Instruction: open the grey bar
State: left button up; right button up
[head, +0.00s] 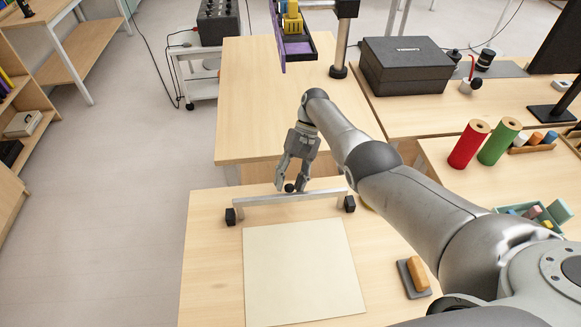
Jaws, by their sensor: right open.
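The grey bar (262,201) lies across the near wooden table, just beyond the far edge of a pale square panel (303,270). A black block (231,216) sits at its left end and another black block (349,204) at its right end. My right gripper (291,187) is open and points down at the middle of the bar, on its far side in the picture. A small dark round piece shows between the fingertips; I cannot tell what it belongs to. I cannot tell whether the fingers touch the bar. My left gripper is out of view.
A dark box (403,66) stands on the far right table. A red cylinder (468,144), a green cylinder (499,141) and a teal tray (553,214) are at the right. An orange-brown block on a grey base (416,277) lies right of the panel. The far middle tabletop (262,120) is largely clear.

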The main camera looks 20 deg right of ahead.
notch_tip(320, 180, up, 9)
jog(key=shift+r, duration=0.15)
dwell(0.7)
dwell(0.5)
